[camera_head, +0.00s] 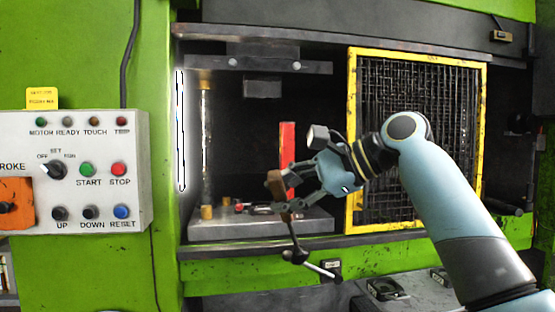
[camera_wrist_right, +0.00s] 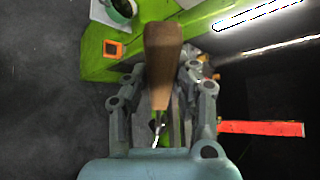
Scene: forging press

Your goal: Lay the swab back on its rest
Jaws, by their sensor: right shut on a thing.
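My right gripper (camera_head: 287,194) is shut on the brown wooden handle (camera_head: 275,184) of what looks like the swab, in front of the press opening. In the right wrist view the handle (camera_wrist_right: 162,58) stands between the two fingers, with a thin metal part below it. In the head view a thin dark rod (camera_head: 292,230) runs down from near the handle to a dark joint and a ball-ended bar (camera_head: 325,271); whether these belong to the swab I cannot tell. I cannot make out the rest for certain. My left gripper is out of view.
The press bed (camera_head: 255,227) is behind the gripper, with a red upright bar (camera_head: 288,150). A yellow-framed mesh guard (camera_head: 352,130) stands to the right. The control panel (camera_head: 85,150) is at left. A dark holder (camera_head: 385,289) sits on the lower ledge.

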